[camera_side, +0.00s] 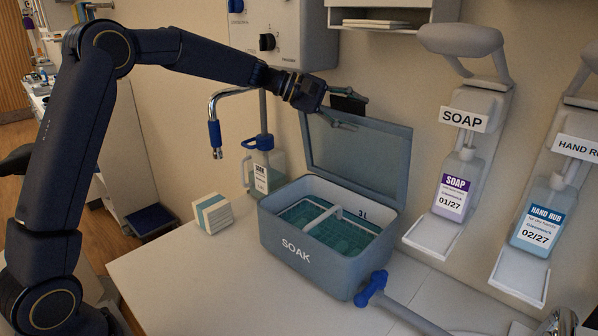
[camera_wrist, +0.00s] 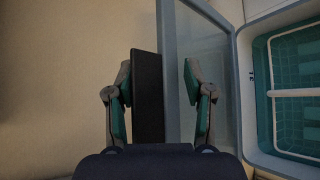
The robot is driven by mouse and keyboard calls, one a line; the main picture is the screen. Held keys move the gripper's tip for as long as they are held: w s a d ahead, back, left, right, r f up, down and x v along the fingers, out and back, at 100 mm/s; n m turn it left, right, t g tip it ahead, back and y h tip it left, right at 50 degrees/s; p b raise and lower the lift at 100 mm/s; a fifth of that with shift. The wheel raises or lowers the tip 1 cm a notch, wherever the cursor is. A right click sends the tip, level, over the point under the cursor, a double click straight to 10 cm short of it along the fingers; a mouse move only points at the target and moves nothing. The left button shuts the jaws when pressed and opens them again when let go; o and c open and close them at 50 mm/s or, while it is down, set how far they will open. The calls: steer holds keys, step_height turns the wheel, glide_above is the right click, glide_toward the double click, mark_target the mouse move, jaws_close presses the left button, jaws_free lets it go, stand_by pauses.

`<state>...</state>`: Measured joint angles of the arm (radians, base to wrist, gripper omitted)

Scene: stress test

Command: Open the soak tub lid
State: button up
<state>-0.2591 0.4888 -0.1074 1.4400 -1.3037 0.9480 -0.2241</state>
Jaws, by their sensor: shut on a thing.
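The soak tub (camera_side: 312,262) is a blue-grey box marked SOAK on the counter. Its lid (camera_side: 362,160) stands raised, leaning back near the wall, and the tub is open. Inside show green liquid, a basket and a white bar; the inside also shows in the wrist view (camera_wrist: 296,100). My gripper (camera_side: 345,108) is at the lid's upper left edge. It is shut on the lid's black handle (camera_side: 348,103). In the wrist view, the dark handle (camera_wrist: 148,98) and the lid's edge (camera_wrist: 170,75) lie between the two fingers (camera_wrist: 160,95).
A soap dispenser (camera_side: 456,178) and a hand rub dispenser (camera_side: 545,210) hang on the right wall. A bottle (camera_side: 268,172) stands behind the tub at left. A small white-and-teal box (camera_side: 212,213) sits left. A blue-ended tap part (camera_side: 372,288) is close to the tub's front right.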

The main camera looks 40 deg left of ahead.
steer(key=v, duration=1.1)
steer(key=shift+a+r, duration=0.15)
steer(key=shift+r, duration=0.05)
steer(key=shift+o, duration=0.3)
